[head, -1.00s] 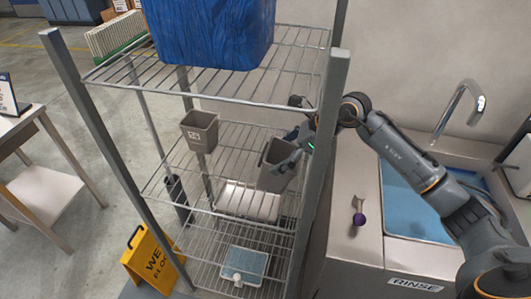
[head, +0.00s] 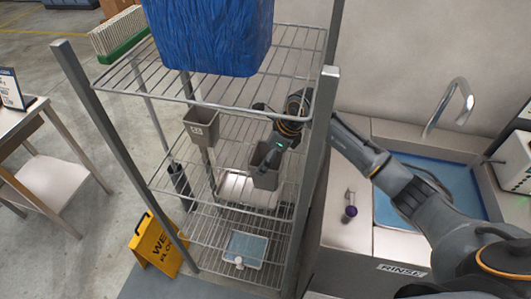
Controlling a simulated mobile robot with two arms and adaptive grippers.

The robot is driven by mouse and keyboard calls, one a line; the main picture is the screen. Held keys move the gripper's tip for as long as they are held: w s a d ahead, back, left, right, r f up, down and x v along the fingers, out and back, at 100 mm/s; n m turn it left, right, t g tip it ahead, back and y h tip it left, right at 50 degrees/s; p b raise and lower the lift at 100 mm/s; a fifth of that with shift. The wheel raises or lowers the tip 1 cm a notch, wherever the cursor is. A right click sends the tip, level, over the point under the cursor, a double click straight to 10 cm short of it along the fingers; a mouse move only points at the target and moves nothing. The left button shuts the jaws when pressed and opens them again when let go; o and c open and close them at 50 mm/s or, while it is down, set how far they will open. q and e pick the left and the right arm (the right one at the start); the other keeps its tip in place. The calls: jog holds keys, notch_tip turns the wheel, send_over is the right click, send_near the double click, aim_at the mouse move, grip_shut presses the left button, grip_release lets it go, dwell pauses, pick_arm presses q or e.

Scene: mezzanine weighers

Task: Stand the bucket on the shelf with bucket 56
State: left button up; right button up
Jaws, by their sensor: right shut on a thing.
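My right gripper (head: 272,148) reaches in between the shelf posts and is shut on a grey bucket (head: 266,178). The held bucket is upright or nearly so, at the middle wire shelf (head: 230,136); I cannot tell whether it touches the wires. A second grey bucket (head: 201,128) with a pale marking on its front, too small to read surely, is to the left of it at the same shelf. The two buckets are apart. My left gripper is not in view.
A white tray (head: 235,190) and a blue-lidded box (head: 245,248) are lower down. Steel posts (head: 312,180) flank the opening. The sink counter (head: 345,235) is at right, a yellow wet-floor sign (head: 158,245) at lower left.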

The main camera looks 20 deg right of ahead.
jog(key=shift+a+f, duration=0.1)
jog(key=shift+f, duration=0.05)
jog(key=o, duration=1.5)
jog(key=shift+s+d+r+b, duration=0.25)
jog(key=shift+s+d+b, duration=0.8)
jog(key=shift+d, duration=0.7)
jog(key=shift+s+d+r+b, duration=0.2)
jog(key=shift+s+d+b, duration=0.6)
jog(key=shift+s+d, duration=0.7)
jog(key=shift+s+d+r+b, duration=0.25)
jog(key=shift+s+d+b, duration=0.7)
jog(key=shift+d, duration=1)
